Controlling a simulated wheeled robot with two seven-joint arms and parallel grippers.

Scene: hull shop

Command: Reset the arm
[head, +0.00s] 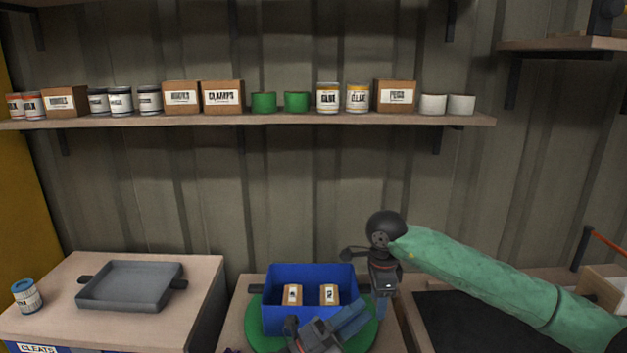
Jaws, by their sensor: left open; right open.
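My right arm, in a green sleeve, reaches in from the right in the head view. Its gripper (383,300) hangs down from a black wrist joint, beside the right wall of a blue bin (311,273); its fingertips are hard to make out. A second grey gripper, my left (335,325), shows at the bottom in front of the bin and covers part of its front wall. Both are open, and I see nothing held. The bin stands on a green round base (258,335) and holds two small brown labelled boxes (292,294).
A grey tray (130,285) and a blue-lidded can (27,295) sit on the left bench (60,325). A shelf (250,122) along the wall carries cans, boxes and green cups. A dark mat (460,320) lies under my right arm.

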